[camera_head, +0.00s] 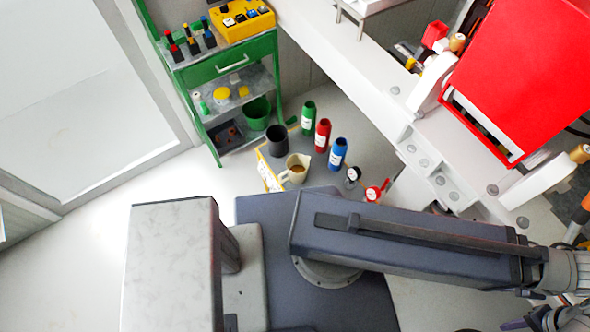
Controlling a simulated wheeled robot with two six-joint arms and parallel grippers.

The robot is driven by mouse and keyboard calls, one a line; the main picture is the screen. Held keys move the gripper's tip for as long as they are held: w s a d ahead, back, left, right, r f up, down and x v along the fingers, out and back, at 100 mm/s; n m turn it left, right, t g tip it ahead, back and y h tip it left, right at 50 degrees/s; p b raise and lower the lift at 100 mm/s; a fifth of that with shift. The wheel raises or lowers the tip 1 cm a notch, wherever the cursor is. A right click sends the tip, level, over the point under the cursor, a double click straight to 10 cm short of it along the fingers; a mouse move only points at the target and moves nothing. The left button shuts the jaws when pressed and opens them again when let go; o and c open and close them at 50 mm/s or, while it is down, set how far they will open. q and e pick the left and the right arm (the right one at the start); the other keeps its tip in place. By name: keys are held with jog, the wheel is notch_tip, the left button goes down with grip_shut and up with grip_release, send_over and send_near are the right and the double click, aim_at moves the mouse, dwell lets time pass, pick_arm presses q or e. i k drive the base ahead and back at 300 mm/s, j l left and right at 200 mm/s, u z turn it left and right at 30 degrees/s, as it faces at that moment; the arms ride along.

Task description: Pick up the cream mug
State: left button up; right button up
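No gripper fingers show clearly. My large dark arm link stretches from the middle to the right edge, below the mug and apart from it in the picture.
A green shelf cart (232,72) with a green bucket (257,113) stands behind. White pump machinery (440,170) with a red cover (530,65) fills the right. Floor at left is clear.

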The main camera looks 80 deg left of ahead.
aim_at(297, 165)
jog(key=k+j+z, duration=0.15)
jog(key=k+z, duration=0.25)
jog(key=k, duration=0.2)
jog(key=k+u, duration=0.35)
jog(key=u, duration=0.75)
jog(key=l+u, duration=0.1)
jog(key=u, duration=1.5)
jog(key=i+l, duration=0.05)
